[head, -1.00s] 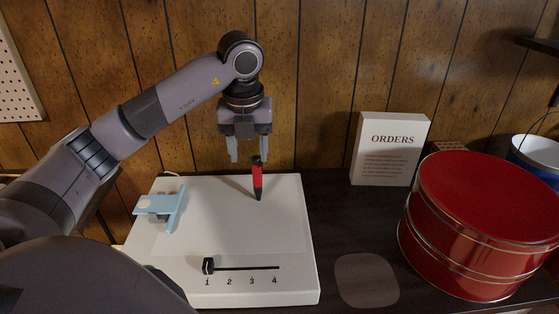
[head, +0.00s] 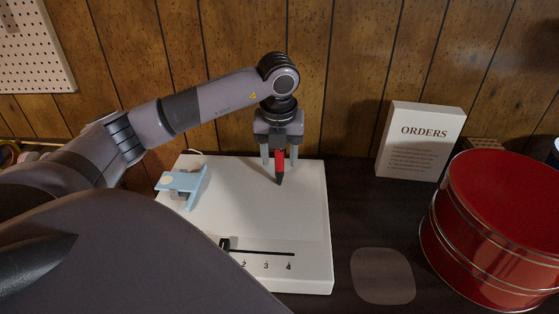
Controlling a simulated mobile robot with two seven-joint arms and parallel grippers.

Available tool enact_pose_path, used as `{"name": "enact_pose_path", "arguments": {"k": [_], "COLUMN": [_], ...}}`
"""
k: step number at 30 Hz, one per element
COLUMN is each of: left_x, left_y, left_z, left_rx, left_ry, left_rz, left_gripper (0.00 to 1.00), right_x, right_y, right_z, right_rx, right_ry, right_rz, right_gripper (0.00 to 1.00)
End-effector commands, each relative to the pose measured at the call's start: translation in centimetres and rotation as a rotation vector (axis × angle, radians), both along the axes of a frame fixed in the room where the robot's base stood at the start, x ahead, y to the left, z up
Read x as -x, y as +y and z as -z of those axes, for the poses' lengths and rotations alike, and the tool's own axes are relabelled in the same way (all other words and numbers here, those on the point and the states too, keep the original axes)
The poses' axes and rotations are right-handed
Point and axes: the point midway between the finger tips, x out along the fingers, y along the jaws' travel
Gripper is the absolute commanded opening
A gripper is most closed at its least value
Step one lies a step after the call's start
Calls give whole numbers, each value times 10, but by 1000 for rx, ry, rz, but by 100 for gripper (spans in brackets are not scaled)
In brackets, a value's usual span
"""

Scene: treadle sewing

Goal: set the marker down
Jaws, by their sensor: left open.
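The marker (head: 280,167), red with a black tip, is upright, tip down, at the white board (head: 240,215), near its back edge. Its top is hidden up between the fingers of my left gripper (head: 280,161). That gripper points down and is open, one finger on each side of the marker. I cannot tell whether either finger touches it. My right gripper is not in view.
A light blue bracket (head: 185,181) sits at the board's left. A black slider knob (head: 225,243) is on the numbered slot at the front. A grey rounded pad (head: 382,276), an ORDERS sign (head: 420,150) and red tins (head: 505,200) stand right. My arm covers the lower left.

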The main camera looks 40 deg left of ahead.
Motion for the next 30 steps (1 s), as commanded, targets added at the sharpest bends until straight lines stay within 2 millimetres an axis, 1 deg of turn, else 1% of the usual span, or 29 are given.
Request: {"name": "enact_pose_path", "arguments": {"k": [2,3,5,6,7,8,17,20,23,26,30], "left_x": [0,0,0,0,0,0,0,0,-1,-1,-1], "left_y": [0,0,0,0,0,0,0,0,0,0,0], "left_z": [0,0,0,0,0,0,-1,-4,-12,-25,-53], "left_rx": [0,0,-1,-1,-1,0,0,-1,1,0,1], "left_ry": [0,0,1,1,1,0,0,-1,-4,-5,-6], "left_rz": [-1,-1,-1,-1,-1,-1,-1,-1,-2,-2,-1], "left_gripper": [51,48,28,15,6,0,0,0,0,0,0], "right_x": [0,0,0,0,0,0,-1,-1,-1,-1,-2], "right_y": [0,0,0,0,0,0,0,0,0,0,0], "right_z": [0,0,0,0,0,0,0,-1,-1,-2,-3], "right_rx": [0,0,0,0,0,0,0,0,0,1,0], "right_ry": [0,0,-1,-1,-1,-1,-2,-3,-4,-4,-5], "right_rz": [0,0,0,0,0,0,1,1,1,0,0], "right_gripper": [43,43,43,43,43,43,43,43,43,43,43]}}
